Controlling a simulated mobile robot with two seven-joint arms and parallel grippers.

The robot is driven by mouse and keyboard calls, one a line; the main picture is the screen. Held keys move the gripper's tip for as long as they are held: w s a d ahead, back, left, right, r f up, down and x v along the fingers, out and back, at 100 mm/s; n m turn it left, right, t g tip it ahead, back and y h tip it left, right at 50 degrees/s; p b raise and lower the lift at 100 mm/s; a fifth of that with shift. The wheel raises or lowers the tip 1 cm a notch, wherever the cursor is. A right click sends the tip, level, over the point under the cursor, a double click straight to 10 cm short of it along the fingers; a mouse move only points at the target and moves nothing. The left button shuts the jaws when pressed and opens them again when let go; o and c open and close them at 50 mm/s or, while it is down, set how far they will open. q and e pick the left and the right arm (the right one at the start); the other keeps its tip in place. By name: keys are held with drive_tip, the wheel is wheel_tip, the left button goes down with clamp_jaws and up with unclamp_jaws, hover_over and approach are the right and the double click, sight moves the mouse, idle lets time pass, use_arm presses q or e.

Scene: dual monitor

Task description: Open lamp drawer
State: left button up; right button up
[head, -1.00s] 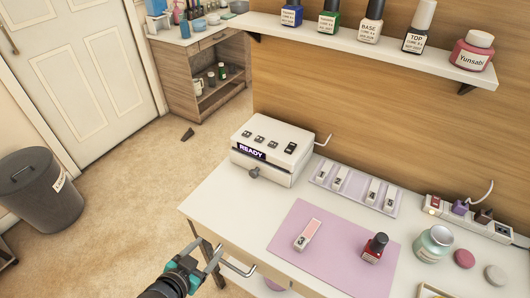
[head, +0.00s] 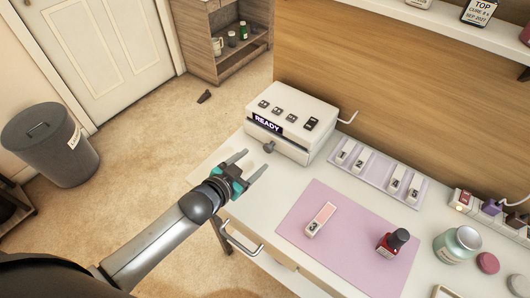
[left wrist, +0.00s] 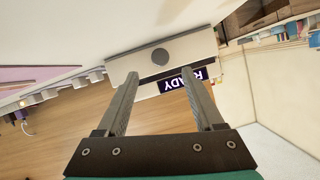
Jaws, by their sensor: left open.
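The lamp (head: 292,124) is a white box with a dark READY display and buttons on top, at the back left of the table. Its drawer front (head: 279,143) bears a round grey knob (head: 268,147) and looks shut. My left gripper (head: 248,165) is open and empty, just in front of the knob and apart from it. In the left wrist view the knob (left wrist: 160,56) sits between and beyond the two fingertips (left wrist: 158,83), with the display upside down near it. My right gripper is not in view.
A pink mat (head: 347,238) holds a numbered nail tip piece (head: 320,219) and a red polish bottle (head: 392,242). A tray (head: 379,176) of numbered pieces lies behind. A table drawer handle (head: 240,240) projects in front. A bin (head: 50,145) stands on the floor at left.

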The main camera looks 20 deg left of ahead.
sight(267, 149)
use_arm(q)
drive_tip(key=b+x, duration=0.2)
drive_tip(key=x, duration=0.4)
drive_tip(key=shift+w+f, duration=0.15)
drive_tip(key=shift+w+d+f, duration=0.15)
drive_tip(key=shift+w, duration=0.4)
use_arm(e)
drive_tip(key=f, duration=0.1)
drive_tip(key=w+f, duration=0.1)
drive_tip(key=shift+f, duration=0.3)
use_arm(q)
clamp_jaws()
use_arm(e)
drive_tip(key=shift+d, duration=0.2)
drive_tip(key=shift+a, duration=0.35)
